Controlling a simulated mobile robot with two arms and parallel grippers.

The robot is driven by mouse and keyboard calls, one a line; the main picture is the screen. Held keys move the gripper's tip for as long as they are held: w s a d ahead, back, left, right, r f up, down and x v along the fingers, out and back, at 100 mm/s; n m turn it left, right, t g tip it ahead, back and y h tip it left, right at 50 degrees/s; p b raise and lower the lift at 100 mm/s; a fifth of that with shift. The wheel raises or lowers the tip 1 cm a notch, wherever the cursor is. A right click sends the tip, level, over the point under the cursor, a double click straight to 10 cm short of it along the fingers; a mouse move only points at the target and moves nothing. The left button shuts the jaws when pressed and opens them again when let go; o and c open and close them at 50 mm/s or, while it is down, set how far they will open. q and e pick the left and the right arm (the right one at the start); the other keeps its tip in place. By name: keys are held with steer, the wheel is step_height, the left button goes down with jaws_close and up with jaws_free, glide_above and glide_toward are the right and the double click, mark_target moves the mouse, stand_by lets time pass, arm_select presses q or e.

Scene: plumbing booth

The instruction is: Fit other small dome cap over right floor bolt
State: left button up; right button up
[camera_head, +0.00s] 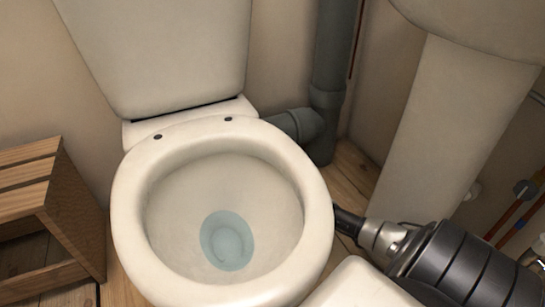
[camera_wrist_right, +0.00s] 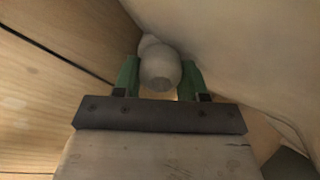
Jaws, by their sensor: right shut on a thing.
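In the right wrist view, my right gripper (camera_wrist_right: 160,80) is shut on a small white dome cap (camera_wrist_right: 160,72), held between its green fingers. A pale rounded shape shows just behind the cap; I cannot tell what it is or whether they touch. The toilet's pale side (camera_wrist_right: 235,45) is close beside the fingers. In the head view, my right arm reaches in low at the right of the toilet (camera_head: 125,220), and the gripper's tip is hidden behind the bowl. The right floor bolt is not visible in either view. My left gripper is not in view.
A wooden slatted crate (camera_head: 75,225) stands left of the toilet. A grey waste pipe (camera_head: 333,60) runs down behind it. A basin pedestal (camera_head: 440,140) stands at the right, with pipes beyond. Bare floorboards (camera_wrist_right: 45,90) lie left of the gripper in the wrist view.

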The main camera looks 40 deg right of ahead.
steer(key=shift+a+f, duration=0.25)
steer(key=shift+f, duration=0.05)
stand_by(0.5)
steer(key=o, duration=1)
steer(key=shift+r, duration=0.1)
steer(key=shift+d+r, duration=0.1)
steer(key=shift+r, duration=0.15)
steer(key=p+v, duration=0.5)
steer(key=v, duration=0.2)
steer(key=shift+s+d, duration=0.2)
steer(key=shift+d, duration=0.1)
